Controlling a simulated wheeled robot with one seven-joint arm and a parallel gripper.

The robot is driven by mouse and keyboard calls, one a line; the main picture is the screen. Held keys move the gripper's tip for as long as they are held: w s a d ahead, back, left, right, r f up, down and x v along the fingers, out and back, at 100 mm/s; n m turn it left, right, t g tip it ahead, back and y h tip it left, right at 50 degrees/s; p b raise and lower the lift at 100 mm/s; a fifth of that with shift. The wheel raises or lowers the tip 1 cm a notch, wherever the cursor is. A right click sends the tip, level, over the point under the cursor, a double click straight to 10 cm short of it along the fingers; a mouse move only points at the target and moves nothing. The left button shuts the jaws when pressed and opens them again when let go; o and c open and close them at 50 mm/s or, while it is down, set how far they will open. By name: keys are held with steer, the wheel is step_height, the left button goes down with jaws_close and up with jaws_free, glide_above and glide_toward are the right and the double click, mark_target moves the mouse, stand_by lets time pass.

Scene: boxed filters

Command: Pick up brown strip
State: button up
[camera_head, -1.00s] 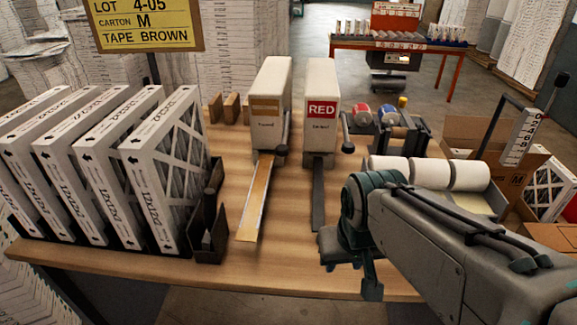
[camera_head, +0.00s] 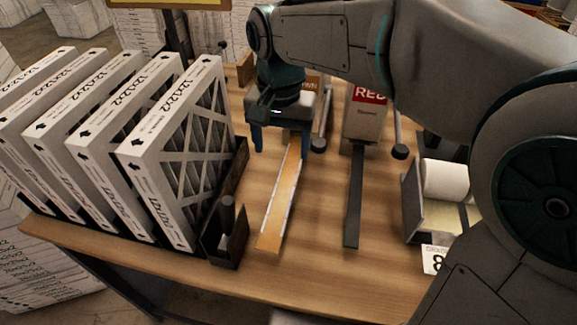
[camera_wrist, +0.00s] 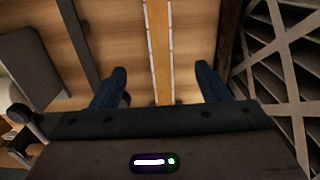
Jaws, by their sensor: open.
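The brown strip (camera_head: 281,203) lies toward the front of the wooden table, running from beneath my gripper to near the front edge. In the wrist view the brown strip (camera_wrist: 160,45) runs between my two spread fingers. My gripper (camera_head: 281,142) is open and empty, pointing down above the back end of the strip. It also shows in the wrist view (camera_wrist: 160,82), with a finger on each side of the strip and gaps on both sides. The brown dispenser behind is mostly hidden by my arm.
A dark strip (camera_head: 354,197) extends from the red-labelled dispenser (camera_head: 366,120) on the right. Several white-framed filters (camera_head: 180,150) stand in a rack at left, with a small dark holder (camera_head: 226,232) beside them. A white roll (camera_head: 444,181) sits at right. Bare table lies between the strips.

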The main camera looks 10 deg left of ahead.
glide_above(281, 198)
steer(key=f, duration=0.5)
steer(key=w+f, duration=0.1)
steer(key=f, duration=0.1)
steer(key=shift+d+f, duration=0.15)
steer(key=shift+d, duration=0.05)
steer(key=f, duration=0.2)
steer(key=s+f, duration=0.1)
steer(key=f, duration=0.1)
steer(key=shift+s+a+f, duration=0.1)
steer(key=shift+a+f, duration=0.05)
steer(key=shift+f, duration=0.65)
steer(key=c, duration=0.9)
